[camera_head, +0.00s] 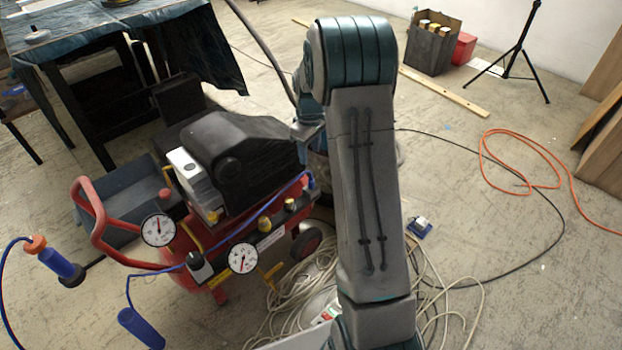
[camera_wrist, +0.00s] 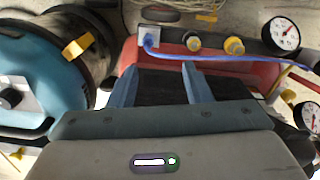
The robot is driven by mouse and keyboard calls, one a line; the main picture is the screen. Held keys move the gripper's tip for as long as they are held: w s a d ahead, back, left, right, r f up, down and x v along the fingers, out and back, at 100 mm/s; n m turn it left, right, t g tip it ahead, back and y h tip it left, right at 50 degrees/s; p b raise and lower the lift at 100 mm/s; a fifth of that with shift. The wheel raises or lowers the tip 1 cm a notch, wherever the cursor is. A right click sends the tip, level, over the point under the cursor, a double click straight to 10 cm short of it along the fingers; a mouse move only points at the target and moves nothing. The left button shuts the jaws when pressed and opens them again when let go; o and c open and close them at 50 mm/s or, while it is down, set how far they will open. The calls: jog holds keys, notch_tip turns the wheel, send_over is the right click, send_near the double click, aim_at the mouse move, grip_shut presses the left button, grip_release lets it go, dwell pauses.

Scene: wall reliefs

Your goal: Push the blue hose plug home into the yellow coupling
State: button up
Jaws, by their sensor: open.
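A blue hose runs along the top of the red air compressor (camera_head: 185,278). In the wrist view its blue end (camera_wrist: 149,40) meets a grey block, and I cannot tell how deep it sits. Two yellow brass fittings (camera_wrist: 195,42) (camera_wrist: 234,46) stand to the right of that end. They also show in the head view (camera_head: 292,204); which one is the coupling is unclear. My gripper (camera_wrist: 160,72) is open, with nothing seen between its fingers, over the compressor and just short of the hose end.
Two pressure gauges (camera_head: 158,230) (camera_head: 243,258) stand on the compressor. Pale cable (camera_head: 290,305) is coiled on the floor. The floor to the right is mostly open.

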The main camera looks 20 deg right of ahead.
notch_tip(320, 180, down, 2)
jog(key=w+d, duration=0.2)
jog(key=b, duration=0.2)
send_near(312, 180)
jog(key=shift+n, duration=0.4)
notch_tip(312, 180, down, 5)
jog(key=shift+d+f, duration=0.1)
jog(key=shift+w+a+f+b, duration=0.15)
jog(key=shift+f+b, duration=1.1)
jog(key=shift+f, duration=1.35)
jog(key=shift+r, duration=0.1)
grip_shut()
